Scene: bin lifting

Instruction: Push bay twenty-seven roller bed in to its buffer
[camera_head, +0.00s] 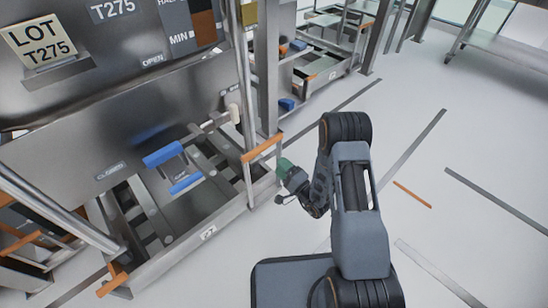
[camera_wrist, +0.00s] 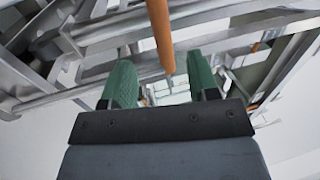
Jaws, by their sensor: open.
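The bay with plate 27 (camera_head: 208,232) has a low metal roller bed frame (camera_head: 190,240) under the steel bin housing. In the wrist view my gripper (camera_wrist: 161,78) is open, with one green finger on each side of an orange bar (camera_wrist: 160,35). The bar's lower end reaches into the space between the fingers. I cannot tell whether they touch.
A blue handle (camera_head: 172,152) and a lower blue piece (camera_head: 186,183) sit over the bed. A steel post (camera_head: 268,70) stands behind the orange bar. Another orange-tipped piece (camera_head: 112,284) is at the front left. The white floor (camera_head: 440,200) at right is clear, with flat stripes.

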